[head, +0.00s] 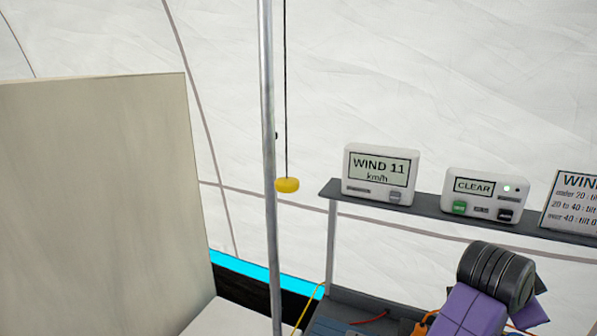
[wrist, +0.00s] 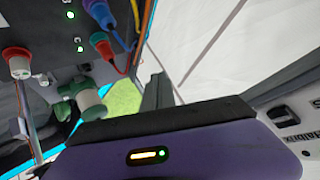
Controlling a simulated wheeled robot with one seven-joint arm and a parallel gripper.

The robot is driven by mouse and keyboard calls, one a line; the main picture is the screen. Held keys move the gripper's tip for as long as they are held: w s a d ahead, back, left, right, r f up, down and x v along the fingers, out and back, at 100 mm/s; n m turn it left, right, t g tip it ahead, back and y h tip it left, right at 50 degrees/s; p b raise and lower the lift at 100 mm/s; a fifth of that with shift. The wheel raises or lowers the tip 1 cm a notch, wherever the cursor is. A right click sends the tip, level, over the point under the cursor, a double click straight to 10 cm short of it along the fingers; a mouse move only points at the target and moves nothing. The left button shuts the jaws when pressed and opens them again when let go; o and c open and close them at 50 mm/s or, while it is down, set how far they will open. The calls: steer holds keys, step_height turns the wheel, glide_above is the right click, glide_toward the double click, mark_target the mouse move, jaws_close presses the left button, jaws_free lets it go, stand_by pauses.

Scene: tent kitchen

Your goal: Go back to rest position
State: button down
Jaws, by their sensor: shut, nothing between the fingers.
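My gripper (wrist: 157,92) shows in the wrist view as dark fingers, shut and empty, rising beyond my purple hand housing with its small lit indicator. The fingers touch nothing that I can make out. In the head view, part of my purple arm with a dark ribbed joint shows at the lower right. My gripper cannot be made out there.
A shelf (head: 430,212) on a post holds a wind display (head: 380,173), a "CLEAR" box (head: 486,195) and a sign (head: 573,203). A yellow knob (head: 287,185) hangs on a cord beside a metal pole (head: 268,120). A beige panel (head: 95,190) stands left. Coloured plugs (wrist: 100,40) and cables show in the wrist view.

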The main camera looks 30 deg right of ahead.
step_height(320, 180, up, 5)
steer(key=w+d+n+t+h, duration=0.2)
steer(key=d+n+t+h, duration=0.1)
steer(key=n+h, duration=0.15)
steer(key=w+a+f+n+t+y, duration=0.2)
steer(key=w+a+n+t, duration=0.4)
steer(key=a+n+t, duration=0.55)
steer(key=s+a+f+n+y, duration=0.2)
steer(key=a+f+n, duration=0.1)
steer(key=a, duration=0.1)
steer(key=s+a+f+n+t+y, duration=0.1)
steer(key=a+f+n+y, duration=0.2)
steer(key=a+f, duration=0.1)
steer(key=s+a+f+n+y, duration=0.2)
steer(key=a+f, duration=0.1)
steer(key=a, duration=0.2)
steer(key=shift+s+f+n+y, duration=0.3)
steer(key=shift+n+y, duration=0.05)
steer(key=shift+n, duration=0.05)
steer(key=s+a+f+y, duration=0.2)
steer(key=s+a+y, duration=0.3)
steer(key=s+a, duration=1.1)
steer(key=shift+s+a+f+m+g, duration=0.3)
steer(key=shift+s+a+f+g, duration=0.05)
steer(key=shift+s, duration=0.55)
